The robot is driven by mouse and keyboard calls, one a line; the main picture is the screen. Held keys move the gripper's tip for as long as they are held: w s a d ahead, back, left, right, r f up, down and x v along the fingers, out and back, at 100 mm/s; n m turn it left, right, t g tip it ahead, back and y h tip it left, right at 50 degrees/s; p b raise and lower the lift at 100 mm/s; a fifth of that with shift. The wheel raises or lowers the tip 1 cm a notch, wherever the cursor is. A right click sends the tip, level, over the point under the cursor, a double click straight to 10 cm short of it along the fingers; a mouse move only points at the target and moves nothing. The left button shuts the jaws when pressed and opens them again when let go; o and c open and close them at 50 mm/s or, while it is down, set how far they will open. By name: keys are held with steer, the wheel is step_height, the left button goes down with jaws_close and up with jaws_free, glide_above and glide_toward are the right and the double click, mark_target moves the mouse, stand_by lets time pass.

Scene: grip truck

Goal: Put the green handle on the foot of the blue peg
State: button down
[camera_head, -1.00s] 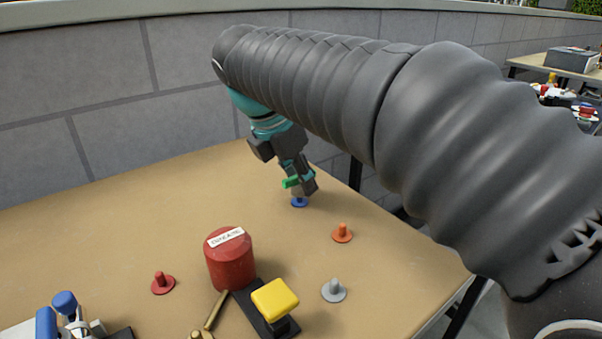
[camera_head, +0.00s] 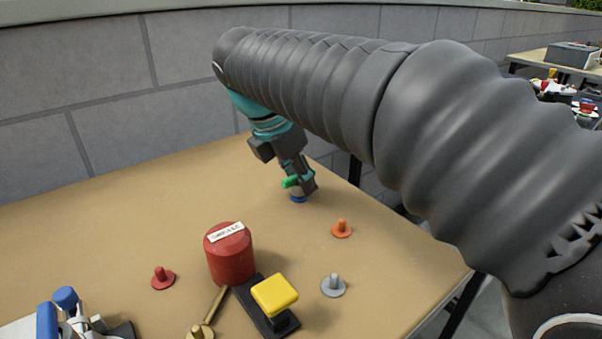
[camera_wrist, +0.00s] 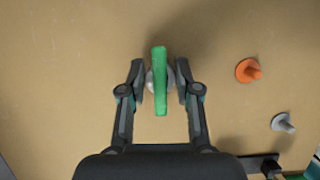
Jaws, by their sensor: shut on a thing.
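The green handle (camera_wrist: 160,105) is between the fingertips of my gripper (camera_wrist: 160,88) in the wrist view, with a round grey part under it. My gripper is shut on it. In the head view the green handle (camera_head: 290,182) sticks out to the left of my gripper (camera_head: 301,186). The blue peg (camera_head: 298,199) stands on the far part of the table, directly below the gripper; only its blue foot shows. The gripper hides the rest, and I cannot tell whether the handle touches it. In the wrist view the blue peg is hidden beneath the handle.
An orange peg (camera_head: 342,229), a grey peg (camera_head: 333,286) and a red peg (camera_head: 162,278) stand apart on the table. A red cylinder (camera_head: 230,256) with a label and a yellow-topped block (camera_head: 275,295) stand nearer. The table around the blue peg is clear.

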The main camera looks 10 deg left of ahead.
steer(key=shift+f, duration=0.45)
stand_by(1.0)
steer(key=shift+c, duration=2.1)
jaws_free()
steer(key=shift+r, duration=3.75)
